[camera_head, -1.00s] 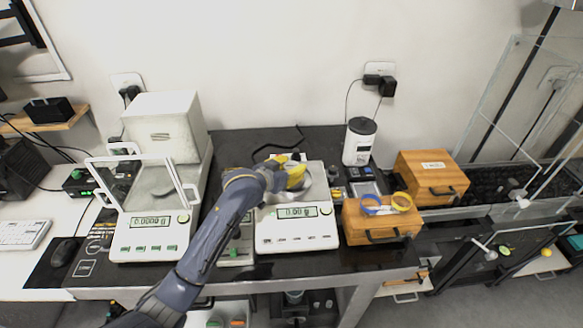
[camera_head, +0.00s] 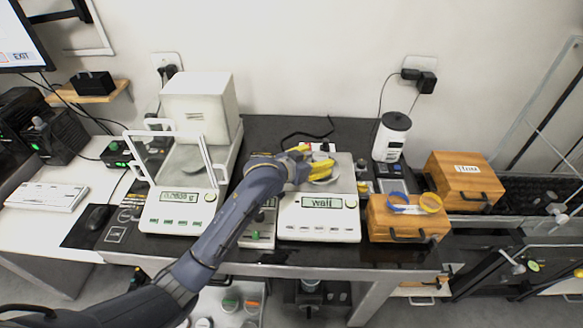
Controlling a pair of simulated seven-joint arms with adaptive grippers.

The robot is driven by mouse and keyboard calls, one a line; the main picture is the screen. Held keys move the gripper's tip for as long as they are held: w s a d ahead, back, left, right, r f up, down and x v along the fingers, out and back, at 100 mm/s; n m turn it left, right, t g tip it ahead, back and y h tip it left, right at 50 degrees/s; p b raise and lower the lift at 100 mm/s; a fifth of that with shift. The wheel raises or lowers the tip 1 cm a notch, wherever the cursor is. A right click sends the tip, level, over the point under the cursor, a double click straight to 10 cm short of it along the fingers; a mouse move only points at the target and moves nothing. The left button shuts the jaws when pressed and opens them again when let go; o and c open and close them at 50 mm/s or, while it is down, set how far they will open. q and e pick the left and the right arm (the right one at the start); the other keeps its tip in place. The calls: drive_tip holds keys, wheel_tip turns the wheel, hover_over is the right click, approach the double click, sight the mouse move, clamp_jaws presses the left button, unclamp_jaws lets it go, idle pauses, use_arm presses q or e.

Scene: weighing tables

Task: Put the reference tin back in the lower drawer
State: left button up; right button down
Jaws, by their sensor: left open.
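My left gripper (camera_head: 312,165) reaches in from the left, its yellow fingers open over the pan of the right-hand balance (camera_head: 318,228). A round grey metal shape (camera_head: 324,180) shows beside the fingers; I cannot tell whether it is the pan or the reference tin. A small red and white thing shows just behind the fingers, too small to identify. The balance display reads "wait". Below the table, a pale open drawer or shelf (camera_head: 212,299) holds small green and orange items; I cannot tell which it is. My right gripper is not in view.
An enclosed balance (camera_head: 177,225) stands left, partly close to my arm. A wooden box (camera_head: 408,226) with blue and yellow tape rolls sits right, with another wooden box (camera_head: 464,180) beyond. A white canister (camera_head: 391,137) stands behind. The dark table behind the balances is mostly clear.

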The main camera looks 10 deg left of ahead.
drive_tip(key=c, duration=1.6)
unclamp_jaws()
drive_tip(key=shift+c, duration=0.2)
use_arm(q)
drive_tip(key=v, duration=1.4)
drive_tip(key=shift+s+a, duration=0.15)
drive_tip(key=shift+s, duration=0.15)
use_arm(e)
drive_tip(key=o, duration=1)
